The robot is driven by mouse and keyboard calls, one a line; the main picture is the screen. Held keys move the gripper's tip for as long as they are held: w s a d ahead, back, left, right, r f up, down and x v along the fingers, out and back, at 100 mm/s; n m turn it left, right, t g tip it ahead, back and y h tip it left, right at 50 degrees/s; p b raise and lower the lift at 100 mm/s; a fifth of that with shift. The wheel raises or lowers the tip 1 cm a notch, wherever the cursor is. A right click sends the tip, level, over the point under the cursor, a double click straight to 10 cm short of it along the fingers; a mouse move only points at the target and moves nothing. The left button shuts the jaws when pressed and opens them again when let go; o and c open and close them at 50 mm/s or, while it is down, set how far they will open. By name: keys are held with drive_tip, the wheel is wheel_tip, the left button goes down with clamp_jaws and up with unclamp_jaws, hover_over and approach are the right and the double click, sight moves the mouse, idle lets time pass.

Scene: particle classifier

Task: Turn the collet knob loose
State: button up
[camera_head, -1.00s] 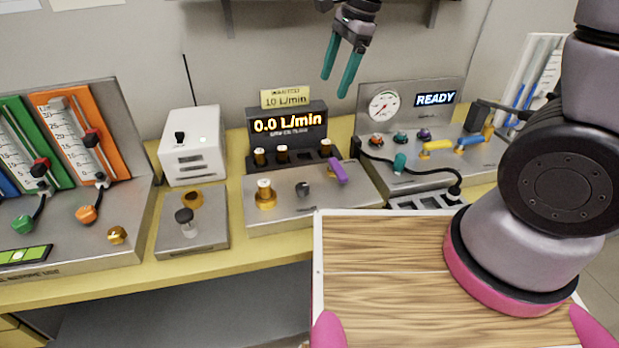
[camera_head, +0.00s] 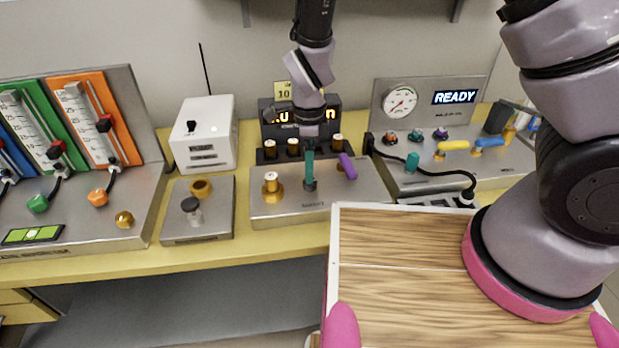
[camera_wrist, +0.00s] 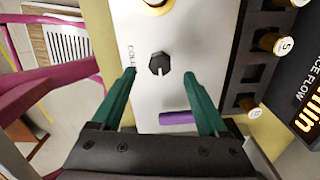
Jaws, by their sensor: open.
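The collet knob (camera_wrist: 159,64) is a small dark faceted knob on a light metal panel (camera_wrist: 205,50), beside partly readable lettering that starts "COLL". In the wrist view it lies just beyond and between the tips of my open gripper (camera_wrist: 160,73), with a green finger on either side. I see no contact with the knob. In the head view my gripper (camera_head: 310,170) points down over the same panel, and the knob (camera_head: 310,185) shows at its fingertips, partly hidden. A purple lever (camera_head: 348,167) sits to the right of the knob, and a brass fitting with a pale top (camera_head: 271,186) to its left.
Behind the panel, a display unit (camera_head: 270,112) with several brass-and-white pegs is partly covered by my arm. A grey dish block (camera_head: 170,225) stands left, a gauge panel marked READY (camera_head: 420,105) right. A wooden board (camera_head: 400,250) is in front.

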sight(310, 186)
wheel_tip(310, 186, down, 5)
idle(0.3)
clamp_jaws()
